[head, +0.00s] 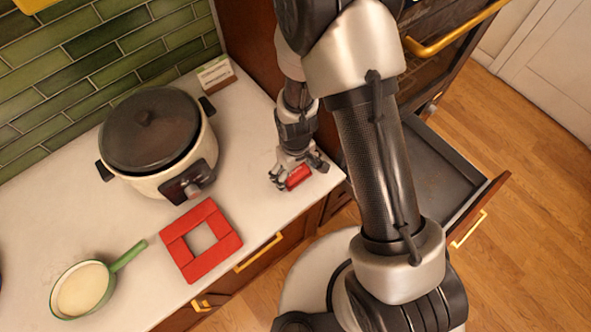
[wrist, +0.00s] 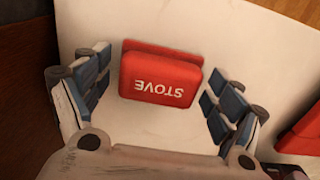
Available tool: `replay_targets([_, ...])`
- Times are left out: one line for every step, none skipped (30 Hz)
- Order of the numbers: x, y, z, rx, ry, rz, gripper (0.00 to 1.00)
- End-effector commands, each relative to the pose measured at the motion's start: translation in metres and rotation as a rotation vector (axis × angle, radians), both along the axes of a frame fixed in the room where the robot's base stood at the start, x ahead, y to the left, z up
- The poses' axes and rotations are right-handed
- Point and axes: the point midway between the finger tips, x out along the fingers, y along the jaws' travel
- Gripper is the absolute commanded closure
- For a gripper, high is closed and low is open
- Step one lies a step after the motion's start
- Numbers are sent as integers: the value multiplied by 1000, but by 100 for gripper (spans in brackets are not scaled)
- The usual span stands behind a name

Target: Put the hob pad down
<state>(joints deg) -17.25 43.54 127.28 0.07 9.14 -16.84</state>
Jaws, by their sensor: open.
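The hob pad is a small red block (wrist: 162,78) with the white word STOVE, upside down in the wrist view. In the head view the red pad (head: 298,177) is on the white counter near its right end. My gripper (wrist: 160,95) is open, with its blue-padded fingers on either side of the pad and a gap showing at each side. In the head view my gripper (head: 297,172) is low over the counter, and its fingers partly hide the pad.
A red square frame (head: 181,252) lies on the counter left of my gripper. A lidded cooker (head: 173,185) and a green-handled pan (head: 66,308) stand further left. A small card holder (head: 215,76) is at the wall. An open drawer (head: 480,205) is at right.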

Motion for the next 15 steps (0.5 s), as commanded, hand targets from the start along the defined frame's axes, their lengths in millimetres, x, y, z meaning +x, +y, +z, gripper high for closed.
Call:
replay_targets([0,0,0,0,0,0,14])
replay_targets([0,0,0,0,0,0,14])
replay_targets([0,0,0,0,0,0,14])
replay_targets([0,0,1,0,0,0,14])
replay_targets([0,0,2,0,0,0,14])
replay_targets([0,0,5,0,0,0,14])
replay_targets([1,0,8,1,-1,0,14])
replay_targets([1,0,11,0,-2,0,14])
replay_targets([2,0,18,2,-5,0,14])
replay_targets([2,1,23,1,-5,0,14])
replay_targets([2,1,30,1,-5,0,14])
replay_targets([2,1,39,2,-6,0,14])
replay_targets([2,1,46,2,-6,0,14])
replay_targets([2,0,53,2,-6,0,14])
replay_targets([2,0,62,2,-6,0,14])
